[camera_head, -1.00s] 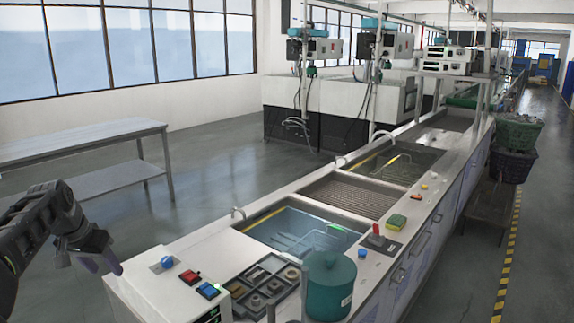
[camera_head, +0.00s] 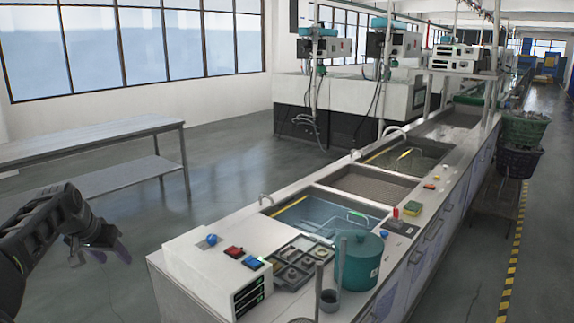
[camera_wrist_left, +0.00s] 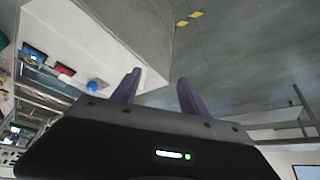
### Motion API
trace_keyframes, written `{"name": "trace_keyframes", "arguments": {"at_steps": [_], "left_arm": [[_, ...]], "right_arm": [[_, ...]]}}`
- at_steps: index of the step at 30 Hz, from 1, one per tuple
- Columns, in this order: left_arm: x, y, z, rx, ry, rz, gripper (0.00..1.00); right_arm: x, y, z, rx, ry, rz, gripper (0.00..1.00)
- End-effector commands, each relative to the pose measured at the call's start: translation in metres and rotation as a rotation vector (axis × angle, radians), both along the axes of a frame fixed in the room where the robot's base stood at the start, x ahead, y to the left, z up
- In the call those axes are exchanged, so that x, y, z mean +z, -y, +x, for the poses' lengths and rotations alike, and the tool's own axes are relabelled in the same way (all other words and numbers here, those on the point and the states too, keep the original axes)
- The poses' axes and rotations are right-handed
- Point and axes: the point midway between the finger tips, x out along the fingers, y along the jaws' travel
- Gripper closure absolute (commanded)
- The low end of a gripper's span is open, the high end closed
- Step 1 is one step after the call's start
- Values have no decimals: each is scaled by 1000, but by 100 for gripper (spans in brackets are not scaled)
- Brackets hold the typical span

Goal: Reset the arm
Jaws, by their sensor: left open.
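My left arm comes in from the left edge in the head view. My left gripper (camera_head: 108,254) hangs in the air left of the tank bench (camera_head: 186,262), apart from it. In the left wrist view the two purple fingers of the left gripper (camera_wrist_left: 158,90) stand apart with nothing between them. Beyond them are the pale bench corner (camera_wrist_left: 140,35) and the grey floor (camera_wrist_left: 230,60). My right gripper shows in neither view.
On the bench are a blue knob (camera_head: 212,240), a red button (camera_head: 233,251), a parts tray (camera_head: 296,262), a teal pot (camera_head: 361,262) and a water-filled tank (camera_head: 310,217). A grey table (camera_head: 90,142) stands at the left. Open floor (camera_head: 225,160) lies between.

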Motion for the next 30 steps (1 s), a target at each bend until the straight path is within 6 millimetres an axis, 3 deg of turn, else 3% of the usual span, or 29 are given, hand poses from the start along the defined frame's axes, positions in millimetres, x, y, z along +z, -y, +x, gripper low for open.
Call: {"name": "trace_keyframes", "arguments": {"at_steps": [4, 8, 14, 17, 20, 23, 26, 30], "left_arm": [[-17, 6, 15, 27, 56, -14, 48], [-53, 24, 28, 46, 93, -48, 48], [-129, 75, 37, 63, 115, -126, 48], [-182, 115, 30, 72, 107, -181, 48], [-243, 166, 8, 82, 79, -245, 48], [-297, 219, -28, 92, 36, -302, 48], [-343, 268, -77, 101, -23, -349, 48], [-392, 330, -163, 99, -133, -396, 48]], "right_arm": [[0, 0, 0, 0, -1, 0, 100], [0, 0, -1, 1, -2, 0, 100], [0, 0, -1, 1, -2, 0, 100], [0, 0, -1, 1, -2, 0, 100], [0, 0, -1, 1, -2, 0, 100], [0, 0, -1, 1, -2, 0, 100], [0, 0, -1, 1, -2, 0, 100], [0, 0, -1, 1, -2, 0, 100]]}}
